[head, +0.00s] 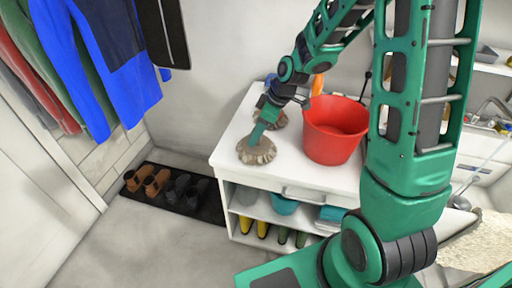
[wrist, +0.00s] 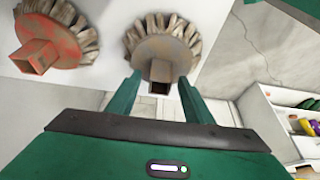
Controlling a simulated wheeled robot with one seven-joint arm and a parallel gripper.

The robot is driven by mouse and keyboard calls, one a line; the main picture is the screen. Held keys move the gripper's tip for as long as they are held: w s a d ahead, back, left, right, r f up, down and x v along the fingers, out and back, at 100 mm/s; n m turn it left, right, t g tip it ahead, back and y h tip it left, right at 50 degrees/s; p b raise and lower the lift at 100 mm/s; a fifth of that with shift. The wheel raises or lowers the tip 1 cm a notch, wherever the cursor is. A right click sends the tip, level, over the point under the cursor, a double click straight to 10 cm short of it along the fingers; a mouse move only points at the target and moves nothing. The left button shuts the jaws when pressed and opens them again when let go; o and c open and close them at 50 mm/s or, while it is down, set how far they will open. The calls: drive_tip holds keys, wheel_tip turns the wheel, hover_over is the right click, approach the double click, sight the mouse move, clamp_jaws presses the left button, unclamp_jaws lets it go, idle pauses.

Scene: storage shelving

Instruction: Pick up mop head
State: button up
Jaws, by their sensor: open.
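A round mop head (head: 256,152) with a shaggy grey-brown fringe lies on the white cabinet top, near its left edge. My gripper (head: 263,132) is right above it, reaching down to it. In the wrist view the same mop head (wrist: 163,48) lies just beyond my open fingers (wrist: 159,82), its square socket between or just ahead of the tips; contact cannot be told. A second mop head with reddish stains (wrist: 60,38) lies to the left in the wrist view. In the head view it is partly hidden behind my gripper (head: 281,120).
A red bucket (head: 335,130) stands on the cabinet top (head: 232,152), close to the right of my gripper. Shelves below hold boots (head: 263,229) and teal items. Shoes on a dark mat (head: 172,190) lie on the floor at left. Hanging clothes (head: 100,60) are at upper left.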

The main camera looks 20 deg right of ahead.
drive_tip(key=shift+a+f, duration=0.1)
drive_tip(key=shift+f, duration=0.15)
drive_tip(key=shift+c, duration=0.6)
clamp_jaws()
